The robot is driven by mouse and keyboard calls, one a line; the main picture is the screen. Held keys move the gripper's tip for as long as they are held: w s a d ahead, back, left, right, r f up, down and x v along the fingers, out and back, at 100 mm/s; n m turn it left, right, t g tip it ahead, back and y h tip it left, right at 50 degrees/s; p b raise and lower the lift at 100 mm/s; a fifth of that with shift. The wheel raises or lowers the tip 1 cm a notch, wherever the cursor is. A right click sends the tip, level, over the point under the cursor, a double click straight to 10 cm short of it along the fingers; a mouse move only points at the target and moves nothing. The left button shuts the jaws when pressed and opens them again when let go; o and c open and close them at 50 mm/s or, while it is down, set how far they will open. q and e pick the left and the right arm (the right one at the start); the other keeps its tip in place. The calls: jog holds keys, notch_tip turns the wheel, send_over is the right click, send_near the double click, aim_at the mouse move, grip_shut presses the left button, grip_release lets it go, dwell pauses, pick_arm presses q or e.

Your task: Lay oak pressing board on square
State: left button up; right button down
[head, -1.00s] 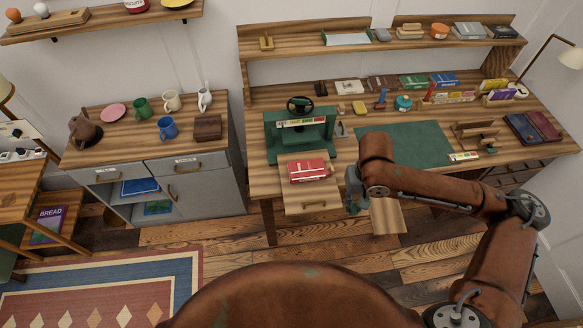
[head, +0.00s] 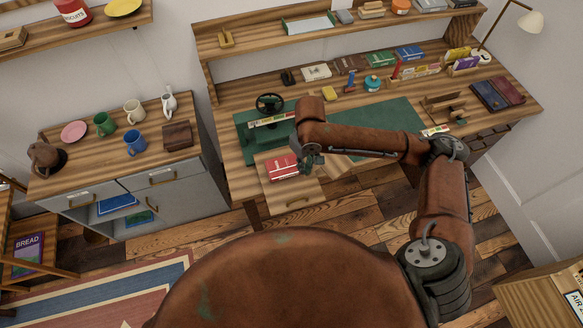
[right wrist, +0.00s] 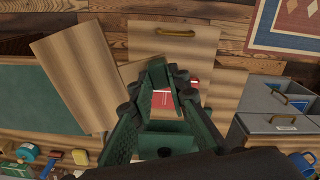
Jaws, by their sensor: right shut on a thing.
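The oak pressing board (right wrist: 75,75) is a flat pale wooden panel beside my right gripper in the right wrist view; in the head view, part of it (head: 338,168) shows behind my arm. My right gripper (head: 312,162) is shut on the board, above the bench front, just right of a red book (head: 283,167). The green gripper fingers (right wrist: 168,78) partly cover the red book (right wrist: 163,99) in the right wrist view. The grip on the board's edge is hard to make out. I cannot tell which thing is the square. My left gripper is not in view.
A green mat (head: 375,120) covers the bench middle. A grey cabinet (head: 185,192) with mugs stands left. Open plank floor (head: 350,212) lies in front.

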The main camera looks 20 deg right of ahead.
pick_arm(q)
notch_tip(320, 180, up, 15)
jog(key=p, duration=1.3)
pick_arm(e)
jog(key=w+a+f+n+b, duration=0.1)
jog(key=f+n, duration=0.3)
jog(key=a+f+n+b, duration=0.1)
jog(key=f+n+b, duration=0.1)
jog(key=f+n, duration=0.3)
jog(key=w+a+f+n+b, duration=0.1)
jog(key=a+f+n, duration=0.1)
jog(key=f+n, duration=0.3)
jog(key=shift+w+b, duration=0.3)
jog(key=shift+w, duration=0.05)
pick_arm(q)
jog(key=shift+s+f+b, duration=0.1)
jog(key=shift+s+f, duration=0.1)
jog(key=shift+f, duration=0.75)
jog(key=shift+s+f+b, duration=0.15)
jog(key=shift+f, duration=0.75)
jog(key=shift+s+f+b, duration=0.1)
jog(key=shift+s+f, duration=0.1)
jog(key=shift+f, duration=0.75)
pick_arm(e)
jog(key=shift+f, duration=0.85)
jog(key=shift+f, duration=0.2)
jog(key=c, duration=1.8)
grip_release()
